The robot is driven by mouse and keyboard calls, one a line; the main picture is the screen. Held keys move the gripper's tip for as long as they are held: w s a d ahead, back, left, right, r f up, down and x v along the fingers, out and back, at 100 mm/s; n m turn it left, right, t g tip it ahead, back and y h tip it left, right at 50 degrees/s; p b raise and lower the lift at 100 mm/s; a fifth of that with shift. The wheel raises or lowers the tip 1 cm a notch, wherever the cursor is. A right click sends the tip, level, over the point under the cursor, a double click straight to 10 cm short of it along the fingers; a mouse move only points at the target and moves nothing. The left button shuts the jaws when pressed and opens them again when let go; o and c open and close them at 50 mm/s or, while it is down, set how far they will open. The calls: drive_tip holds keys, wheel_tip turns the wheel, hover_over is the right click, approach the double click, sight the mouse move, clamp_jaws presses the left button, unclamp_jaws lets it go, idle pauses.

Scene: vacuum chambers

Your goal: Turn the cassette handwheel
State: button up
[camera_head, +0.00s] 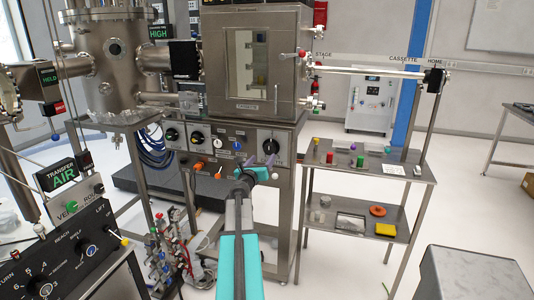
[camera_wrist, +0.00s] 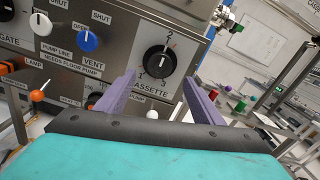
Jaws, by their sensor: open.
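The cassette handwheel (camera_wrist: 157,62) is a round black knob with a pale pointer line, on a grey panel above the CASSETTE label, with the numbers 1, 2 and 3 around it. In the head view the handwheel (camera_head: 270,146) shows at the right end of the chamber's front panel, just above my gripper. My gripper (camera_wrist: 159,78) has two purple fingers spread apart with nothing between them. In the wrist view the knob shows between and beyond the fingertips, and I see no contact. In the head view my gripper (camera_head: 262,162) is in front of the panel.
The blue VENT knob (camera_wrist: 88,40) and a white knob (camera_wrist: 40,23) are left of the handwheel. An orange-tipped lever (camera_wrist: 37,95) is lower left. A steel shelf cart (camera_head: 345,172) with small coloured items stands right of the chamber stand.

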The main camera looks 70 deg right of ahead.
sight(269, 150)
drive_tip(key=shift+w+d+p, duration=0.2)
drive_tip(key=shift+d+p, duration=0.35)
drive_tip(key=shift+d, duration=3.8)
